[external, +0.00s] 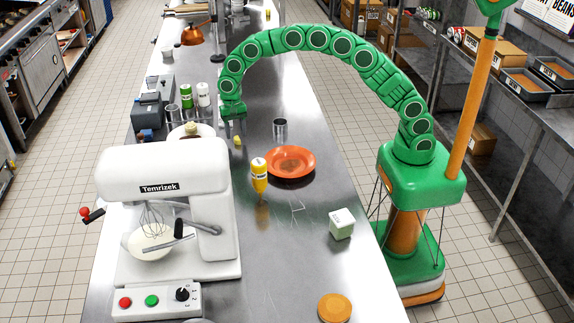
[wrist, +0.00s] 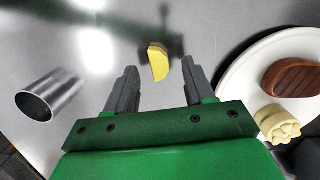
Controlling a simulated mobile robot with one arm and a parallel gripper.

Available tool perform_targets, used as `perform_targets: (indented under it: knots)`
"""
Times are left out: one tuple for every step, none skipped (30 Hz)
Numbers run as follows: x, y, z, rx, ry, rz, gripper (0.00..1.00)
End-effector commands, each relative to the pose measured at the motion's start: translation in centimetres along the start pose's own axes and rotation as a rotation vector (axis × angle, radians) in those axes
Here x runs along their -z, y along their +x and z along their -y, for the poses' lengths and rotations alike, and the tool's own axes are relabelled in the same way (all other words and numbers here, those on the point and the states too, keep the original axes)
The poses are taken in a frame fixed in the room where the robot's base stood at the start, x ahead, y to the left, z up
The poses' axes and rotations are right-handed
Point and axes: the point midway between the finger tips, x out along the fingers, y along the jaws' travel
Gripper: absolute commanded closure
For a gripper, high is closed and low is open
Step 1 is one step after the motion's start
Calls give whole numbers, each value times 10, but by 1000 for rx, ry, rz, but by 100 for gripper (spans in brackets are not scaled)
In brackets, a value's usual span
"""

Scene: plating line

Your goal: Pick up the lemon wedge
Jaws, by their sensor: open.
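The lemon wedge (wrist: 158,62) is a small yellow piece on the steel counter. In the external view the small yellow lemon wedge (external: 238,141) lies just below my gripper (external: 235,122). In the wrist view my gripper (wrist: 158,76) is open and empty, with its grey fingers apart. I cannot tell the exact height of the fingers above the counter.
A white plate (wrist: 238,92) with a brown patty (wrist: 293,78) and a pale yellow piece (wrist: 277,123) is close on the right. A metal cup (wrist: 48,96) is on the left. An orange plate (external: 289,169), a yellow bottle (external: 259,176) and a mixer (external: 160,190) stand nearby.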

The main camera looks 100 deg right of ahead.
Motion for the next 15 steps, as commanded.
perform_targets:
  knots:
    - [0,8,0,-2,0,1,47]
    - [0,11,0,-2,0,1,47]
    - [0,15,0,-1,0,0,47]
    - [0,17,0,-1,0,0,47]
    - [0,18,0,-1,0,0,47]
    - [0,19,0,0,0,0,47]
    - [0,19,0,0,0,0,47]
    - [0,19,0,0,0,0,47]
    - [0,19,0,1,0,0,47]
    - [0,19,0,1,0,0,47]
    - [0,19,0,1,0,0,47]
    - [0,19,0,1,0,0,50]
    - [0,19,0,1,0,0,54]
    - [0,18,0,1,0,0,59]
    - [0,18,0,1,0,0,65]
